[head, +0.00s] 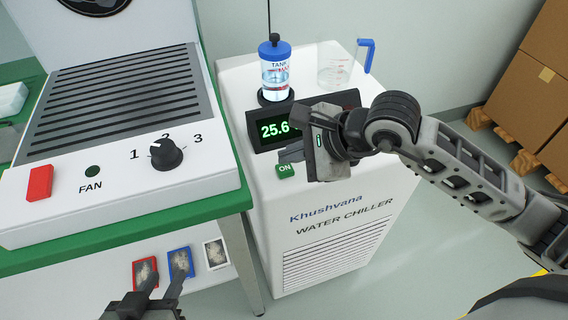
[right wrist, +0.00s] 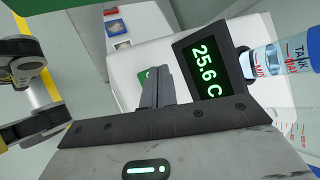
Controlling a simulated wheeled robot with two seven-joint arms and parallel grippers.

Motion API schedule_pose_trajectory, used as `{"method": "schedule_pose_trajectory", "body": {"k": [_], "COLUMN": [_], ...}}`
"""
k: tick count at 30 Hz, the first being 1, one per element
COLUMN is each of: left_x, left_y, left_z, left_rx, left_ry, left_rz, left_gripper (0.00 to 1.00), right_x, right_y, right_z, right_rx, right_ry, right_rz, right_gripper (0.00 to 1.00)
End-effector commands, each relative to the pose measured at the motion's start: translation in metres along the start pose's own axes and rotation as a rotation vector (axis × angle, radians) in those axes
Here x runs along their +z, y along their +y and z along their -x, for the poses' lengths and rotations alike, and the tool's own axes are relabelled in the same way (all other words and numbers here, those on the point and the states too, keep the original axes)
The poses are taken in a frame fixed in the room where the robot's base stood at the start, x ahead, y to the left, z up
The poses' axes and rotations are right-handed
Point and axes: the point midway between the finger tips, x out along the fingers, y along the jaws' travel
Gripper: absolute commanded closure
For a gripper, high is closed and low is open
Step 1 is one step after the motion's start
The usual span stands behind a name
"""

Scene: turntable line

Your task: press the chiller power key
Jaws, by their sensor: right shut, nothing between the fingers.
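The water chiller (head: 340,215) is a white cabinet with a dark display (head: 275,130) reading 25.6 in green. Its green key (head: 286,171), marked ON, sits just below the display on the front edge. My right gripper (head: 284,155) is shut and empty, its fingertips close above the key in the head view. In the right wrist view, the shut fingers (right wrist: 156,82) cover part of the green key (right wrist: 144,76); I cannot tell whether they touch it. My left gripper (head: 161,286) is at the bottom left, open and empty, away from the chiller.
A tank with a blue lid (head: 275,68) and a clear jug (head: 336,66) stand on the chiller. Left is a white fan unit (head: 120,190) with a knob (head: 166,153) and red switch (head: 40,183) on a green bench. Cardboard boxes (head: 525,75) stand at right.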

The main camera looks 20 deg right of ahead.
Motion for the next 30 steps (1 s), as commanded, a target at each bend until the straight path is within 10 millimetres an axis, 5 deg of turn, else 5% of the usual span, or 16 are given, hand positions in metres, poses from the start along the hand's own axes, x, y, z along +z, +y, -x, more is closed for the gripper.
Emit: {"method": "schedule_pose_trajectory", "body": {"k": [30], "left_x": [-0.030], "left_y": [0.005], "left_z": [0.017], "left_rx": [0.000], "left_ry": [0.003], "left_rz": [0.000], "left_gripper": [0.64], "right_x": [0.030], "right_y": [-0.030], "right_z": [0.042], "right_rx": [0.000], "right_ry": [0.000], "right_rz": [-0.001], "right_gripper": [1.00]}}
